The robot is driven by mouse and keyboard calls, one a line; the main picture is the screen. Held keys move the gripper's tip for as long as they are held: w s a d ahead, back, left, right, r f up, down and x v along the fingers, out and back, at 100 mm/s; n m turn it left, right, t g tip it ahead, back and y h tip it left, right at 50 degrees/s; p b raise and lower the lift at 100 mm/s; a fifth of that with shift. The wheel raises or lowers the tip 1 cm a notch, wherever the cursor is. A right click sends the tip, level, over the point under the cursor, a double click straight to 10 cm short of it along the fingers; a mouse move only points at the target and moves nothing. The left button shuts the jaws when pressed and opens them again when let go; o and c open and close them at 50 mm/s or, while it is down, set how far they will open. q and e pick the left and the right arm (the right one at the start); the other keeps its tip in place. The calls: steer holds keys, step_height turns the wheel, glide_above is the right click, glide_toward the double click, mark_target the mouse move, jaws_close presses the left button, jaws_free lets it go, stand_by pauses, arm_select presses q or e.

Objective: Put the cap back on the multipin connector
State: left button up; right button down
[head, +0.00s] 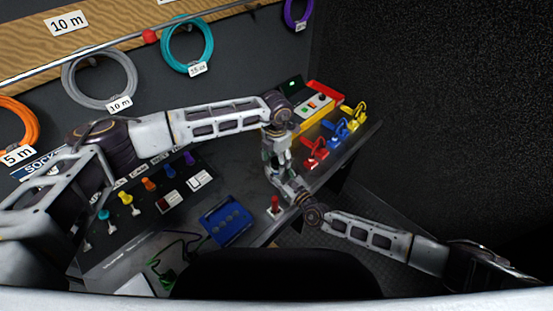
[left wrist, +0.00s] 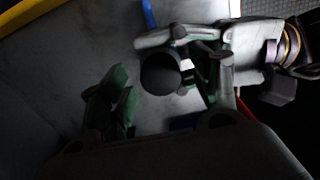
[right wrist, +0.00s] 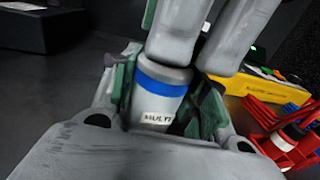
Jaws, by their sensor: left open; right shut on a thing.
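The multipin connector (right wrist: 160,90) is a grey cylinder with a blue band and a partly readable label. My right gripper (head: 288,182) is shut around its body. My left gripper (head: 276,155) points down from above, open, its fingers by the connector's upper end in the right wrist view. In the left wrist view a dark round end (left wrist: 161,74) lies between my left gripper's green-padded fingers, with the right gripper's fingers beside it. I cannot tell whether this is the cap or the connector's own end. No separate cap can be made out elsewhere.
A blue tray (head: 228,222) and a red-topped item (head: 275,204) stand on the bench nearby. Red, blue and yellow holders (head: 336,132) and a yellow-edged box (head: 308,101) stand at the right. Coloured plugs line the panel at left.

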arm_select(q)
steer(key=shift+r, duration=0.1)
step_height(320, 180, up, 12)
stand_by(0.8)
arm_select(e)
steer(key=c, duration=0.7)
jaws_free()
steer(key=shift+s+d, duration=0.1)
steer(key=shift+v, duration=5.85)
